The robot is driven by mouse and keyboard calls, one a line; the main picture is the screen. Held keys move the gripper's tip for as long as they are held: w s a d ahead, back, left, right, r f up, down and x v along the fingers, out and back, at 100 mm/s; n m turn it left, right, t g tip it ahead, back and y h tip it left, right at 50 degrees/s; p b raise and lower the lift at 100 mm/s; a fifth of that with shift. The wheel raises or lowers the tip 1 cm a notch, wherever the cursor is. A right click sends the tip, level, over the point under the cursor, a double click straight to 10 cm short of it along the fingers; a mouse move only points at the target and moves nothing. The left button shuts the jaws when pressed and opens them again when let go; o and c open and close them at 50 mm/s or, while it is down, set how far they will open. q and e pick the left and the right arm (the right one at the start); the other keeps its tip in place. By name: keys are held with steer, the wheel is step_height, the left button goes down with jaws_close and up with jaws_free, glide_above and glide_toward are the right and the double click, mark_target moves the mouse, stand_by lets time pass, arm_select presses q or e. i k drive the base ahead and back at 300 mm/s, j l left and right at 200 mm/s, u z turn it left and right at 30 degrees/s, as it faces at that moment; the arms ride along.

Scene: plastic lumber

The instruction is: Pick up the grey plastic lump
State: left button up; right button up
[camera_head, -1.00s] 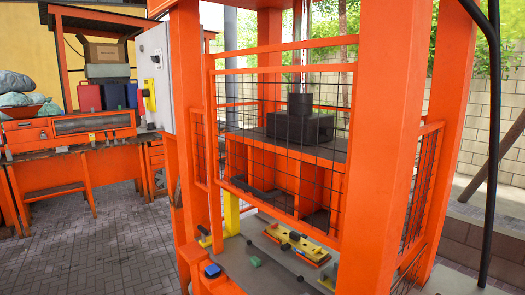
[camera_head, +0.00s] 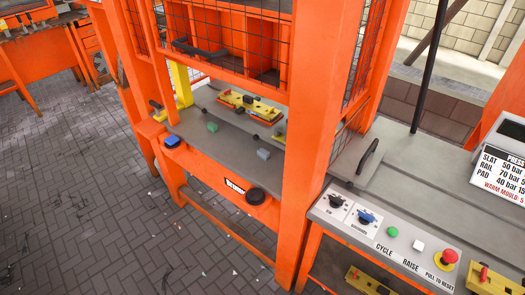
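A small grey lump (camera_head: 263,153) lies on the grey bed of the orange press (camera_head: 225,135), right of the middle and close to the right-hand post. A small green lump (camera_head: 212,126) lies to its left on the same bed. A tiny dark bit (camera_head: 256,136) lies just behind the grey lump. Neither of my grippers is in view.
A yellow mould (camera_head: 250,107) lies at the back of the bed. A blue block (camera_head: 172,141) sits at the front left edge. The orange post (camera_head: 315,120) stands beside the grey lump. A control panel (camera_head: 385,230) with knobs and buttons is at the right.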

mark_target(262, 153)
steer(key=i+j, duration=0.8)
steer(key=j, duration=0.2)
steer(key=l+z, duration=0.05)
